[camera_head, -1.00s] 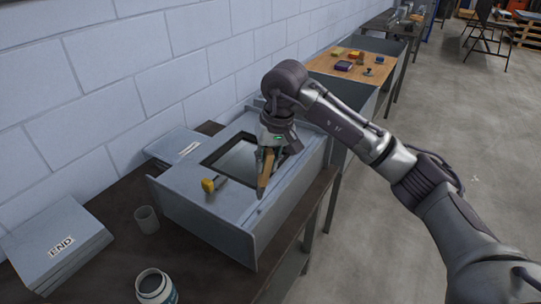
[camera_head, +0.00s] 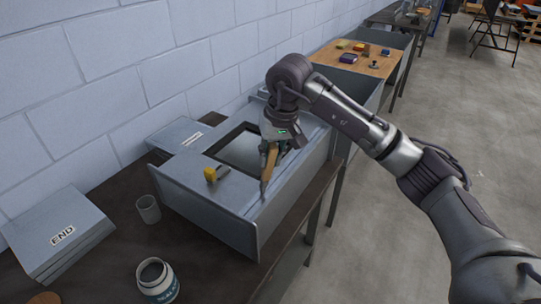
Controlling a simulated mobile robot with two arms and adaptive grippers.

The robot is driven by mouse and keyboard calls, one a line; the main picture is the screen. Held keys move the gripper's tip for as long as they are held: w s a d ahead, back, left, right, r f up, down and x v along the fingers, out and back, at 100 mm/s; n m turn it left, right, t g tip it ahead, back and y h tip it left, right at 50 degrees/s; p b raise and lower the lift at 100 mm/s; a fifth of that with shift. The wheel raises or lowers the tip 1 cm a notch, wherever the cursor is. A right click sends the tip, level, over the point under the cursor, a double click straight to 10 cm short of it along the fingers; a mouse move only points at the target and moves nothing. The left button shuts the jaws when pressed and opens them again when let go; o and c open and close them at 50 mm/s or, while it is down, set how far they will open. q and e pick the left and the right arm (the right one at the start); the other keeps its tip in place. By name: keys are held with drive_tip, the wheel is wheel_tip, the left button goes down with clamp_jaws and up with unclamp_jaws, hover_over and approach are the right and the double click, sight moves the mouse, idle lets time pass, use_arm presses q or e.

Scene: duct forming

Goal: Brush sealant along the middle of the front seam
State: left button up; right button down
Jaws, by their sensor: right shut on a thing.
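My right gripper (camera_head: 270,150) is shut on a brush with a wooden handle (camera_head: 269,166). The brush points down, with its dark tip at the front part of the grey sheet-metal duct (camera_head: 225,205), near the long seam (camera_head: 262,197) along its top. I cannot tell whether the tip touches the metal. The duct lies on the dark bench and has a dark rectangular opening (camera_head: 245,148) in its top. An open sealant jar (camera_head: 157,279) stands at the front of the bench. My left gripper is not in view.
A yellow-headed tool (camera_head: 211,174) lies on the duct. A grey cup (camera_head: 148,209) stands left of it. Stacked panels marked END (camera_head: 61,238) lie at the left, and more panels (camera_head: 182,134) lie behind. A wooden-topped table (camera_head: 350,62) holds small items.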

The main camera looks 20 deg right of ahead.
drive_tip(key=shift+f+b, duration=0.5)
idle(0.3)
drive_tip(key=shift+d, duration=0.1)
drive_tip(key=shift+w+d+r+b, duration=0.15)
drive_tip(key=shift+w+d+b, duration=0.15)
drive_tip(key=shift+w+d, duration=0.75)
drive_tip(key=shift+s+d, duration=0.1)
drive_tip(key=shift+w+d, duration=0.9)
drive_tip(key=shift+d, duration=0.3)
